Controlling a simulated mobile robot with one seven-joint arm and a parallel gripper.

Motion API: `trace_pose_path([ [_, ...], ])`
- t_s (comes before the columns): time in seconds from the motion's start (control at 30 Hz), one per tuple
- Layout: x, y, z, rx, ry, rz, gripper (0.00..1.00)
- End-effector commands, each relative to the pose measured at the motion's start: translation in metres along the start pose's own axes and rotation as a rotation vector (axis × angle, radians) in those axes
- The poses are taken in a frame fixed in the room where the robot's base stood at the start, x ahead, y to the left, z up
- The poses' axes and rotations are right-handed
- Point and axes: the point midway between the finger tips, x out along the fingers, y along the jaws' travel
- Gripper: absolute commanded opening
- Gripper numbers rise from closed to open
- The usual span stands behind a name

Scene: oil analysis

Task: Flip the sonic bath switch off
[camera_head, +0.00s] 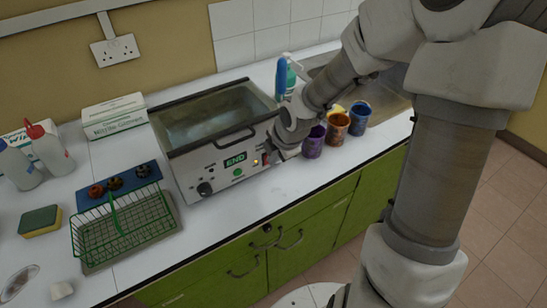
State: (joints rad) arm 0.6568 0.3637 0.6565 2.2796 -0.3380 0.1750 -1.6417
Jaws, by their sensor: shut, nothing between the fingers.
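The sonic bath (212,160) is a grey metal box with an open-looking basin and a dark rim, standing on the white counter. Its front panel has a black dial, a green button and a green display (235,160) reading "END". A small red-orange switch (265,158) shows at the right end of the panel. My gripper (270,153) is shut and empty at that end, right by the switch. The wrist hides part of the panel and the fingertips, so I cannot tell whether they touch the switch.
A green wire basket (122,228), a blue rack (118,186), bottles (48,149) and a box of gloves (114,116) stand left of the bath. Several coloured pots, including an orange-brown one (337,129), stand close to the right of my wrist. A sink lies behind them.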

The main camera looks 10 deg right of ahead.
Motion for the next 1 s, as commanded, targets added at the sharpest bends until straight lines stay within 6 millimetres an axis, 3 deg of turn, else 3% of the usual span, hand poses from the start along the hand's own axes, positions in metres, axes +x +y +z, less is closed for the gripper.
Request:
trace_pose_path([
  [1.0,-0.014,0.011,0.0,0.0,0.0,-0.001,0.0],
])
